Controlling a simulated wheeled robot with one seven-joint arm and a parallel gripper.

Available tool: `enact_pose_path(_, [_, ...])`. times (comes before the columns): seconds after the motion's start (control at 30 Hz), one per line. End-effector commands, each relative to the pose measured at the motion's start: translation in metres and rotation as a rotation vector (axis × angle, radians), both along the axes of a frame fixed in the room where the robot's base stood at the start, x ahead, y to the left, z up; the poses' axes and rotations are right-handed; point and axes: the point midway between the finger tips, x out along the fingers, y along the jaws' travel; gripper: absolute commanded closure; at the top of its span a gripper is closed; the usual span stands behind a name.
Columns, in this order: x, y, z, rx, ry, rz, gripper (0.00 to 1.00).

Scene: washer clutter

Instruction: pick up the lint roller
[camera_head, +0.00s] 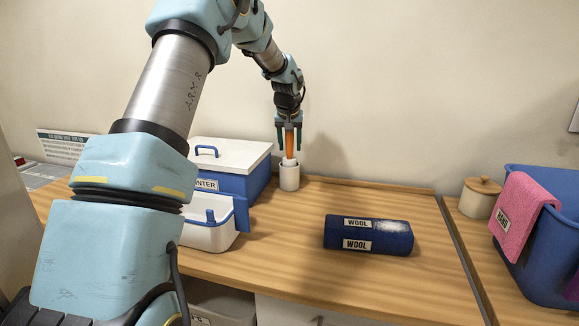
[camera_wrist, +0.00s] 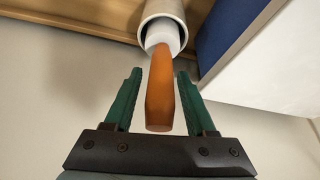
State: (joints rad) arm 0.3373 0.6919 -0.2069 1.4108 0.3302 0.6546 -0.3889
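The lint roller has an orange handle (camera_head: 289,147) and a white roller end. It stands handle up in a white cylindrical cup (camera_head: 289,178) against the back wall. My gripper (camera_head: 289,150) points down over it with its two green fingers apart. In the wrist view, the orange handle (camera_wrist: 160,95) lies between the open fingers (camera_wrist: 159,74), with a visible gap on each side. The white roller part (camera_wrist: 162,36) sits inside the cup's rim (camera_wrist: 163,10), its lower end hidden by the cup.
A blue and white lidded box (camera_head: 230,155) stands close left of the cup, with a blue and white caddy (camera_head: 207,235) in front. A dark blue "WOOL" roll (camera_head: 368,236) lies to the right. A blue basket (camera_head: 540,240) with a pink cloth (camera_head: 524,212) stands far right.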

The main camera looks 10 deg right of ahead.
Motion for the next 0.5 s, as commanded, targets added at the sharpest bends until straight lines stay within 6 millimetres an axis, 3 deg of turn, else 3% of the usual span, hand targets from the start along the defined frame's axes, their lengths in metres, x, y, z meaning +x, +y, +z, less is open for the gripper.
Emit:
enact_pose_path(0.03, [-0.0001, 0.0000, 0.0002, 0.000, 0.000, 0.000, 0.51])
enact_pose_path(0.4, [-0.0001, 0.0000, 0.0004, 0.000, 0.000, 0.000, 0.93])
enact_pose_path(0.5, [-0.0001, 0.0000, 0.0004, 0.000, 0.000, 0.000, 1.00])
